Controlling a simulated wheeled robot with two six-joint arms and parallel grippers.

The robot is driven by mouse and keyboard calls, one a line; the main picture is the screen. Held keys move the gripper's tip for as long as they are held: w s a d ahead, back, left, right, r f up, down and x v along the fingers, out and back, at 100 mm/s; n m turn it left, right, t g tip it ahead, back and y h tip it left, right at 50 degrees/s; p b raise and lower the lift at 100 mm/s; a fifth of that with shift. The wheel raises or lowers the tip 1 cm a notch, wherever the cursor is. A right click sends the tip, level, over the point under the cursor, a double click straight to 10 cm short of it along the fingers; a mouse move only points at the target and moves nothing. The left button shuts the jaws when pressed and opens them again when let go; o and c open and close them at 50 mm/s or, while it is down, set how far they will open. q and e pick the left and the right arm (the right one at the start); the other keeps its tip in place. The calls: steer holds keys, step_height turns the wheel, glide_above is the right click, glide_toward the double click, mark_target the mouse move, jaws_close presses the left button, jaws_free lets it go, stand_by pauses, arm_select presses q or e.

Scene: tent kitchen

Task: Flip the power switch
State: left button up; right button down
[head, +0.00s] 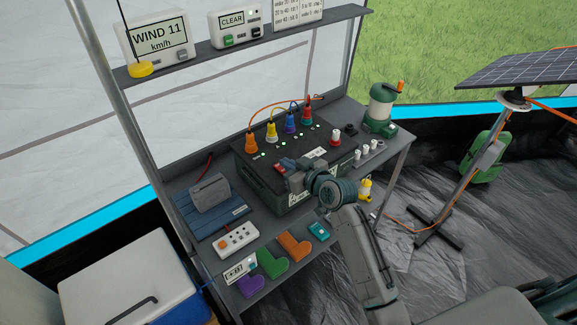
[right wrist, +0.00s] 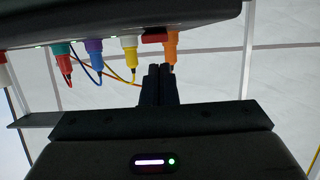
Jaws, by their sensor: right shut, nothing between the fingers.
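A dark green power box (head: 262,193) stands on the grey table, with orange, yellow, blue and red plugs in its top. A red switch (head: 283,161) sits on the box's near top edge; in the right wrist view a red part (right wrist: 153,38) beside the orange plug appears to be it. My right gripper (head: 287,171) is shut and empty, its fingertips (right wrist: 159,68) right at the switch. I cannot tell whether they touch it. The fingers partly hide the switch, so its position is unclear. My left gripper is not in view.
A white-and-red knob (head: 335,138) is on the box's right part. A power strip (head: 236,239), a grey device (head: 210,192) and coloured shapes (head: 294,246) lie on the table's front left. A shelf (head: 240,46) runs above.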

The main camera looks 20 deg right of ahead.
steer(key=shift+s+f, duration=0.1)
steer(key=shift+f, duration=0.85)
